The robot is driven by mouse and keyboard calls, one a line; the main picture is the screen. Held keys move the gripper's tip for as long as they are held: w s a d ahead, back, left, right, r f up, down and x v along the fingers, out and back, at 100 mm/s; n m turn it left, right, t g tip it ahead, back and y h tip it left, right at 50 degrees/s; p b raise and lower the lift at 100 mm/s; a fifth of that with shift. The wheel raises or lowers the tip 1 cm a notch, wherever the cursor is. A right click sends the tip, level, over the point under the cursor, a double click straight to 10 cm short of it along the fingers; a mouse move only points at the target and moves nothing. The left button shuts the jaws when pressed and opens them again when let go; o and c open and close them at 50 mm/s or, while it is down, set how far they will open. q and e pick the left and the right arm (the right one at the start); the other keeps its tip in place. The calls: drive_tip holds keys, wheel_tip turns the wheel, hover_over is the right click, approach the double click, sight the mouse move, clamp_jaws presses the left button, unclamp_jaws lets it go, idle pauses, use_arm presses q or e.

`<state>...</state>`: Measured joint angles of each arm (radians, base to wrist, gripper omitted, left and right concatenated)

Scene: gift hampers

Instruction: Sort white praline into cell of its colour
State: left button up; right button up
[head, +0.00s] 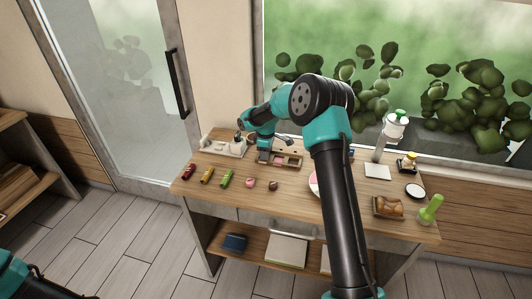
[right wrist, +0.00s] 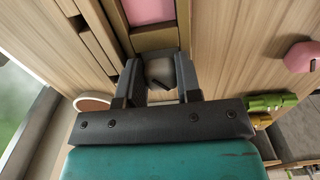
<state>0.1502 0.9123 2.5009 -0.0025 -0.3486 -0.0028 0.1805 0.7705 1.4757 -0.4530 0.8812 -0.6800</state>
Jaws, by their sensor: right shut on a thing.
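My right gripper (head: 263,158) reaches over the wooden praline box (head: 290,160) at the back of the table. In the right wrist view the gripper (right wrist: 161,85) is shut on the white praline (right wrist: 160,69), a pale round piece with a dark mark. The praline is at the near end of the box, in line with a brown-edged cell and a pink cell (right wrist: 149,10). I cannot tell whether it touches the cell floor. In the head view the gripper hides it. My left arm shows at the bottom left, its gripper out of frame.
A pink praline (head: 250,183) and a brown praline (head: 273,185) lie in front of the box. Red (head: 188,170), yellow (head: 207,175) and green (head: 225,178) pieces lie left. The front strip of the table is clear.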

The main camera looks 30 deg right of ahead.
drive_tip(key=shift+f, duration=0.1)
idle(0.7)
drive_tip(key=o, duration=0.8)
drive_tip(key=shift+c, duration=0.2)
wheel_tip(320, 180, up, 18)
drive_tip(key=shift+f, duration=0.15)
idle(0.9)
